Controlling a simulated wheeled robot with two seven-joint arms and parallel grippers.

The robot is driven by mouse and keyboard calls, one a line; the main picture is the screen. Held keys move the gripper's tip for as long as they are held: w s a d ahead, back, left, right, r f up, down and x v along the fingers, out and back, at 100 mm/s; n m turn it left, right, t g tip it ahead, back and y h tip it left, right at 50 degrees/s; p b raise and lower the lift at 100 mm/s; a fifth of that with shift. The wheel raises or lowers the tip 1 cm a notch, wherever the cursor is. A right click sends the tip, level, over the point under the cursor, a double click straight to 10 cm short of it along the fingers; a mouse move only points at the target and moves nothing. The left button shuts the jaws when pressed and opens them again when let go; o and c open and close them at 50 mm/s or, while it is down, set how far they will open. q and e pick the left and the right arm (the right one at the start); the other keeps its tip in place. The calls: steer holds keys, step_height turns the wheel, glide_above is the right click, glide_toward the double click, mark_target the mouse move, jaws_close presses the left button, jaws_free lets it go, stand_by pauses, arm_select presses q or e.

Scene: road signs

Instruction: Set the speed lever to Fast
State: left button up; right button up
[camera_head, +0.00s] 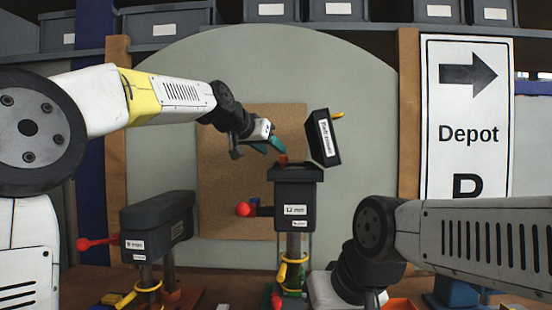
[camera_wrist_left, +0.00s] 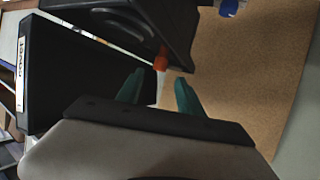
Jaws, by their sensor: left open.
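My left gripper (camera_head: 268,146) reaches in from the upper left, with its teal fingers beside the top of the middle black machine (camera_head: 298,195). The fingers are apart and empty in the left wrist view (camera_wrist_left: 158,95). A small orange-red piece (camera_head: 283,159) stands on top of that machine, close to the fingertips; it also shows in the wrist view (camera_wrist_left: 161,60), just beyond the gap between the fingers. I cannot tell whether it is the speed lever, and I read no "Fast" mark. The machine also has a red ball knob (camera_head: 243,209) on its left. My right gripper's fingers are out of view.
A black labelled box or lid (camera_head: 324,137) tilts just right of the left fingers. A second black machine (camera_head: 158,228) with a red ball handle (camera_head: 83,244) stands left. My right arm fills the lower right. A cork-brown board (camera_head: 222,150) is behind.

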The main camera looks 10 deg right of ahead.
mark_target(283, 157)
arm_select(q)
steer(key=x, duration=0.7)
steer(key=shift+w+d, duration=0.15)
steer(key=shift+d, duration=0.05)
jaws_close()
stand_by(1.2)
